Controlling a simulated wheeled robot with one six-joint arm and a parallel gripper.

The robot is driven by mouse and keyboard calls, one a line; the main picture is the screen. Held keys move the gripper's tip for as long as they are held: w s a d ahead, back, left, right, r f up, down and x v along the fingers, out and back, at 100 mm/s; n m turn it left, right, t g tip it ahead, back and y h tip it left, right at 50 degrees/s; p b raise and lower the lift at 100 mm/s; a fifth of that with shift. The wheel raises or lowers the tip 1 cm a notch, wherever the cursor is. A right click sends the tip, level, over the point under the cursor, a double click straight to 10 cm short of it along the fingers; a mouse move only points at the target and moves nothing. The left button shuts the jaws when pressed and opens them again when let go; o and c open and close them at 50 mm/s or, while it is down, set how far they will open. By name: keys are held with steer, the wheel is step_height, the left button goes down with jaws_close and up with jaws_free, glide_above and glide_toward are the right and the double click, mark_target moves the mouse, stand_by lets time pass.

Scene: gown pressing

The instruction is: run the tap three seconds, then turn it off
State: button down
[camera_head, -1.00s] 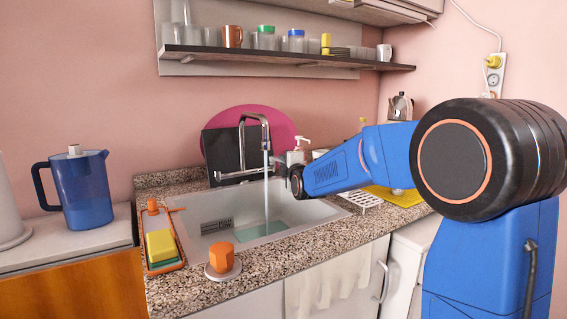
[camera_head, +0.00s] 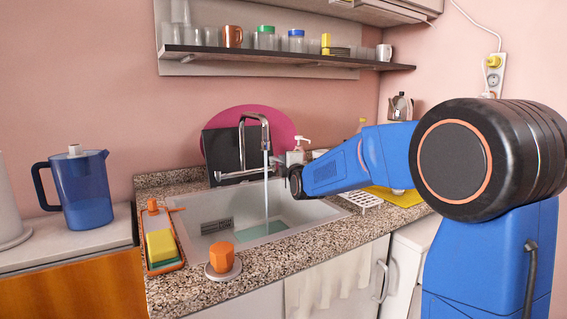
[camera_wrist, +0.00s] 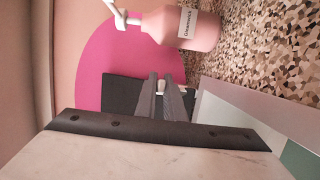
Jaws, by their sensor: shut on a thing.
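The chrome tap (camera_head: 242,150) stands at the back of the sink, with its tall spout bent over the basin. A stream of water (camera_head: 266,190) runs from the spout into the basin (camera_head: 215,210). My gripper (camera_head: 280,165) is at the right side of the tap, behind the water stream. In the wrist view my gripper (camera_wrist: 164,84) has its fingers close together, shut on a small pale metal part of the tap. Most of that part is hidden between the fingers. The exact lever angle cannot be told.
A pink soap bottle (camera_wrist: 185,27) stands near my fingers. A magenta round board (camera_head: 281,126) and a black board (camera_head: 221,150) lean behind the tap. An orange faceted object (camera_head: 222,256) sits at the front edge. A sponge tray (camera_head: 162,240) is left.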

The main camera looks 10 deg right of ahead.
steer(key=shift+s+a+m+h, duration=0.1)
steer(key=shift+a+m+h, duration=0.1)
steer(key=shift+m+h, duration=0.4)
steer(key=shift+s+a+m+h, duration=0.1)
steer(key=shift+a+m+h, duration=0.15)
steer(key=shift+h, duration=0.55)
steer(key=c, duration=1.9)
jaws_free()
steer(key=shift+o, duration=0.2)
steer(key=s+a, duration=0.1)
steer(key=s, duration=1.6)
steer(key=shift+s+a, duration=0.15)
steer(key=shift+a, duration=0.15)
